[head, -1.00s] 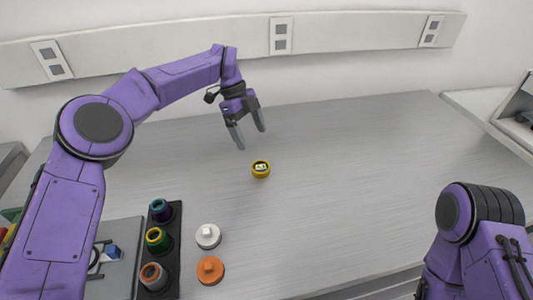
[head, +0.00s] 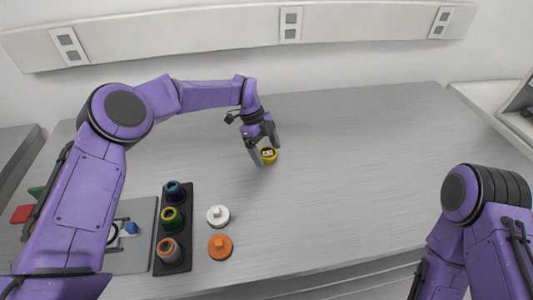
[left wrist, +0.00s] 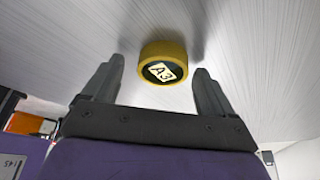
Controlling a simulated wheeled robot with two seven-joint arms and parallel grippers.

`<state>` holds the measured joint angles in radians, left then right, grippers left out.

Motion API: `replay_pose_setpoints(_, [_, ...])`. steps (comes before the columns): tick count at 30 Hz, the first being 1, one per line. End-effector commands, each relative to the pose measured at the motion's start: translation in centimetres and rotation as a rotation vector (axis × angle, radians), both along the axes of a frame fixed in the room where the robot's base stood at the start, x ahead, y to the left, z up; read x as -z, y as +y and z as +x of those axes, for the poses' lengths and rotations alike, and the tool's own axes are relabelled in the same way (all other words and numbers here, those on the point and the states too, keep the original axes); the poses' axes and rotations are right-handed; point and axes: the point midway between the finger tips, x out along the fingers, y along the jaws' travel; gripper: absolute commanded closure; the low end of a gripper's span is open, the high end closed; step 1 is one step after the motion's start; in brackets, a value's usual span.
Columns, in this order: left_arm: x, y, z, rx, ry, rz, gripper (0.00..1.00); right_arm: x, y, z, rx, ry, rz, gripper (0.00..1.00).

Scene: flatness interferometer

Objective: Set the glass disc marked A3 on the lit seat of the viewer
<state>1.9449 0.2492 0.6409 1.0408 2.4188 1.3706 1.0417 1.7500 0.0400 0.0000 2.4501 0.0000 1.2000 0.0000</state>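The glass disc marked A3 (head: 269,157) sits in a yellow ring on the grey table. In the left wrist view the disc (left wrist: 163,66) shows a pale A3 label on a dark face. My left gripper (head: 267,152) is open around the disc. In the left wrist view its fingers (left wrist: 160,72) stand apart on either side, with gaps between them and the ring. My right gripper is out of view; only part of that arm shows. I cannot make out a lit seat in these views.
A black rack (head: 188,259) holds several coloured-ringed pieces at the front left. A white knobbed disc (head: 218,216) and an orange one (head: 220,246) lie beside it. A beige device (head: 520,122) is cut off at the right edge. The table's middle and right are clear.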

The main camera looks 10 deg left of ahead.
Motion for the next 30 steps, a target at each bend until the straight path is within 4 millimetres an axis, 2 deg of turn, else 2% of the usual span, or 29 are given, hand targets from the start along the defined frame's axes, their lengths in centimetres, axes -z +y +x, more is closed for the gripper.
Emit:
replay_pose_setpoints(1, [0.0,0.0,0.0,0.001,0.000,0.000,0.31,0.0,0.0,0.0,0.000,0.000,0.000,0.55])
replay_pose_setpoints(5, [0.0,0.0,0.0,0.001,0.000,0.000,0.73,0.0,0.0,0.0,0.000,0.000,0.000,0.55])
replay_pose_setpoints(7, [0.0,0.0,0.0,0.001,0.000,0.000,0.74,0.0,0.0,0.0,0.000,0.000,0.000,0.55])
replay_pose_setpoints(8, [0.0,0.0,0.0,0.001,0.000,0.000,0.79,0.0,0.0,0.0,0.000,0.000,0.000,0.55])
replay_pose_setpoints(16, [-0.4,0.0,0.0,0.000,-0.002,0.000,0.79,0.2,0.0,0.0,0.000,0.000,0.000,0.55])
replay_pose_setpoints(21, [-2.8,0.0,0.0,0.001,-0.004,-0.002,0.79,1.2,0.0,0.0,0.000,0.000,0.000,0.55])
replay_pose_setpoints(26, [-6.7,0.6,-3.4,0.003,-0.007,-0.004,0.79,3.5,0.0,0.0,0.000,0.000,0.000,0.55])
replay_pose_setpoints(28, [-8.7,0.8,-5.1,0.003,-0.007,-0.004,0.79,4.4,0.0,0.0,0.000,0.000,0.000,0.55])
replay_pose_setpoints(30, [-9.5,1.1,-7.4,0.004,-0.006,-0.004,0.79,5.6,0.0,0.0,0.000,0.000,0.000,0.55])
